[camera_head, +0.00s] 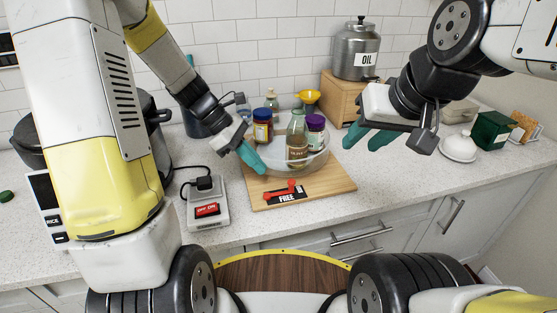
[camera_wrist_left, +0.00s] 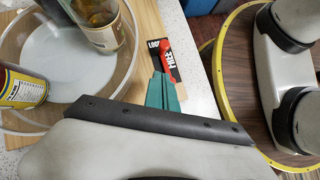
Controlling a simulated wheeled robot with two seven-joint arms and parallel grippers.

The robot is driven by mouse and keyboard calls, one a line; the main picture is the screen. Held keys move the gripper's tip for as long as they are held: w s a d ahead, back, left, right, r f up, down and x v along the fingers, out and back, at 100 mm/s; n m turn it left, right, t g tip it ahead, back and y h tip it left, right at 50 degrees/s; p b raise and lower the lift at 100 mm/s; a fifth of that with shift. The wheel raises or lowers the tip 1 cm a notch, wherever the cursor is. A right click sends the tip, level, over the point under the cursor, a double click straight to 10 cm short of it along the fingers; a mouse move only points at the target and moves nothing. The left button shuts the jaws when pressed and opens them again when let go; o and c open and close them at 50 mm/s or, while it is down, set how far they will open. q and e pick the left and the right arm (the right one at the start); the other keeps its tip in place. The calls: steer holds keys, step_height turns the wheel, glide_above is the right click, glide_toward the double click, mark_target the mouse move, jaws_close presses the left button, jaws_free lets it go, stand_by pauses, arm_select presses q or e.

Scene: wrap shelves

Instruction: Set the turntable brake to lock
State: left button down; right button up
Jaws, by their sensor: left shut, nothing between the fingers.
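The turntable (camera_head: 262,166) is a clear round tray on a wooden board (camera_head: 335,187), with bottles and jars on it. At the board's front is a black brake plate (camera_head: 303,196) with a red lever (camera_head: 281,190) lying just above the word FREE. In the left wrist view the red lever (camera_wrist_left: 165,48) lies beside FREE, and a second, partly hidden word looks like LOCK. I cannot tell surely which setting it holds. My left gripper (camera_head: 262,168) is shut and empty, behind and left of the lever; its fingertips (camera_wrist_left: 162,78) appear near the plate. My right gripper (camera_head: 366,140) is open and empty, right of the turntable.
A scale-like box (camera_head: 208,214) with a red OFF/ON switch and black plug stands left of the board. An OIL canister (camera_head: 355,50) on a wooden box is behind. A white lidded dish (camera_head: 459,147) and green box (camera_head: 493,130) stand right.

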mark_target(280, 192)
arm_select(q)
steer(key=d, duration=0.1)
steer(key=d+f, duration=0.2)
steer(key=shift+s+d+f, duration=0.15)
steer(key=shift+s+d, duration=0.2)
steer(key=shift+d, duration=0.05)
steer(key=shift+s+d+f, duration=0.1)
steer(key=shift+d+f, duration=0.05)
steer(key=shift+d, duration=0.6)
steer(key=shift+s+d+m+g, duration=0.2)
steer(key=shift+m+g, duration=0.4)
steer(key=shift+m, duration=0.3)
steer(key=shift+s+d+m+g+y, duration=0.15)
steer(key=shift+s+m+g+y, duration=0.2)
steer(key=shift+m+g, duration=0.45)
steer(key=m+g+y, duration=0.1)
steer(key=m, duration=0.1)
steer(key=s+m+y, duration=0.1)
steer(key=m, duration=0.1)
steer(key=shift+s+d+m+g, duration=0.15)
steer(key=shift+m+g, duration=0.25)
